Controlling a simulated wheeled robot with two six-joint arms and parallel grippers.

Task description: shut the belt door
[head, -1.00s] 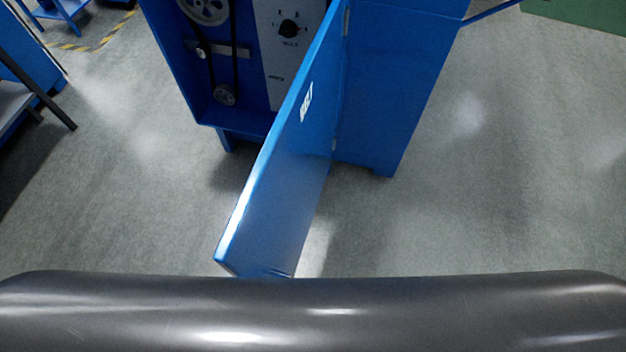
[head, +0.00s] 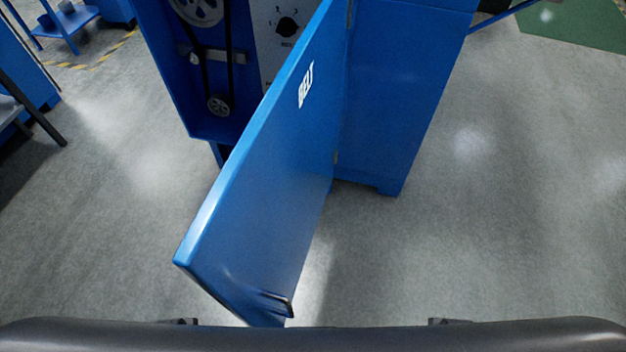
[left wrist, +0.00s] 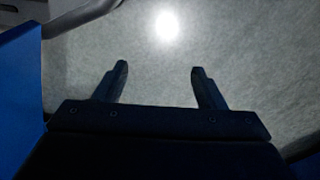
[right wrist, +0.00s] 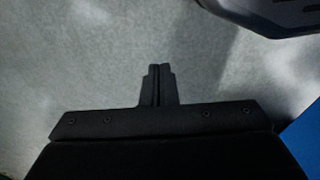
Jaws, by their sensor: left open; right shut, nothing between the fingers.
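The blue belt door (head: 262,170) with a white "BELT" label stands wide open in the head view, swung out toward me from the blue machine cabinet (head: 400,90). It is hinged at the cabinet's right front edge. A dark handle (head: 275,302) shows near its lower free edge. My left gripper (left wrist: 158,80) is open and empty over the floor in the left wrist view. My right gripper (right wrist: 158,72) is shut with nothing between its fingers in the right wrist view. Neither gripper's fingers show in the head view, and neither touches the door.
Inside the cabinet are pulleys with a belt (head: 219,105) and a panel with a black knob (head: 287,27). A blue stand (head: 70,20) is at the far left and a green mat (head: 580,25) at the far right. Grey floor lies clear on both sides of the door.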

